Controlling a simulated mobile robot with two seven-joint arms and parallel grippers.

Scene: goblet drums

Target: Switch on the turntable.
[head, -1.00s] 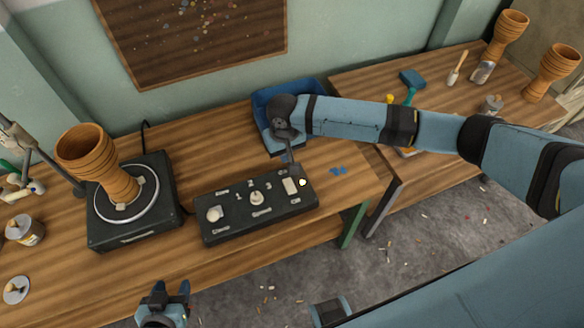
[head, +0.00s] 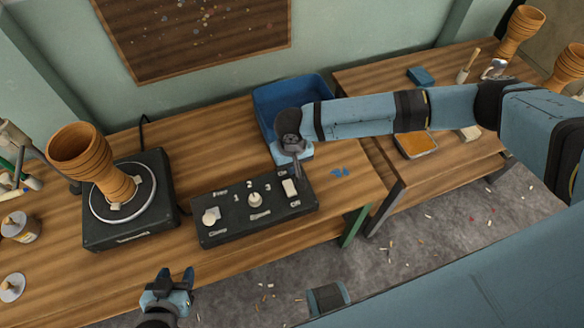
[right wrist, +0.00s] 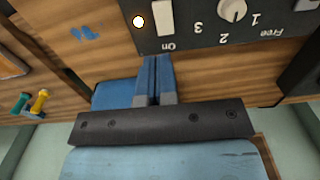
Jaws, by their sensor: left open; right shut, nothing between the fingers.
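The turntable (head: 98,232) is a black box with a round platter at the left of the bench, carrying a wooden goblet drum (head: 80,155). The black control box (head: 235,231) lies to its right, with knobs and a pale rocker switch (head: 290,189) at its right end. The right wrist view shows the switch (right wrist: 162,18), its "On" label and a bright round lamp (right wrist: 138,21) beside it. My right gripper (right wrist: 155,60) is shut and empty, its tips close to the "On" end; contact cannot be told. My left gripper (head: 175,274) is open and empty before the bench.
A blue bin (head: 263,105) stands behind the control box, under my right forearm. A second bench (head: 370,85) holds more drums and tools. A lamp arm and jars crowd the left end.

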